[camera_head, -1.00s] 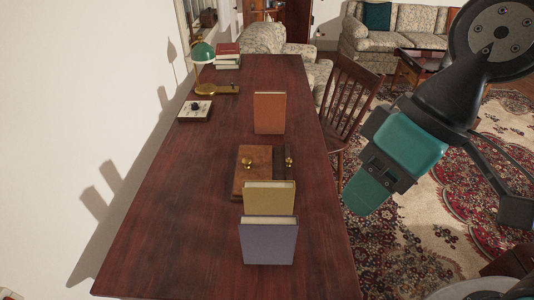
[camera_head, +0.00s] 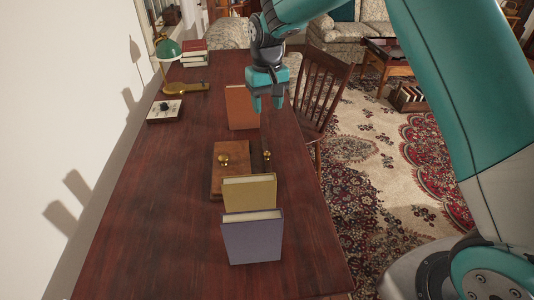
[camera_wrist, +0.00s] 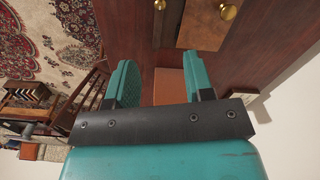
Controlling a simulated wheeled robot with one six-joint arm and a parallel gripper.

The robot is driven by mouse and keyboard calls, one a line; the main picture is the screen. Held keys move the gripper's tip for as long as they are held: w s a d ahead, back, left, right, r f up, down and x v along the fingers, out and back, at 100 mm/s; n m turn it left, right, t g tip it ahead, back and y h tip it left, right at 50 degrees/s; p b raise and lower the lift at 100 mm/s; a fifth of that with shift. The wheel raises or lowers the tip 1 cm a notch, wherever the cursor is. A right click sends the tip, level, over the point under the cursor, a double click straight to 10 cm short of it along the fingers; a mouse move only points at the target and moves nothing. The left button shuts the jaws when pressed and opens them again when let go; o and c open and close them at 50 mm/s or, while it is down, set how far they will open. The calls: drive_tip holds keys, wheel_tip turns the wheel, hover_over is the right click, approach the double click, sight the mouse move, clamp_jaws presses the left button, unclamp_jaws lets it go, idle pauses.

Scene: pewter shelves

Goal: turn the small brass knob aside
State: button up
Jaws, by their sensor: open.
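A small brass knob (camera_head: 267,155) sits on a dark narrow strip (camera_head: 266,166) on the desk; it also shows at the top of the wrist view (camera_wrist: 159,5). Just left of it in the head view is a brown wooden box or panel (camera_head: 217,184) with a larger brass knob (camera_head: 224,159), which also shows in the wrist view (camera_wrist: 228,11). My gripper (camera_head: 267,106) is open and empty. It is above the desk, beyond the small knob and near the orange book, apart from the knob. Both fingers (camera_wrist: 160,75) show in the wrist view.
An orange book (camera_head: 240,108) stands beyond the box; olive (camera_head: 248,191) and purple (camera_head: 252,240) books stand on its near side. A wooden chair (camera_head: 322,92) is at the desk's right edge. The near-left desk is clear.

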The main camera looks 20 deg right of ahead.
sight(267, 153)
wheel_tip(267, 153, down, 17)
drive_tip(key=shift+f+p, duration=0.1)
drive_tip(key=shift+p, duration=0.75)
clamp_jaws()
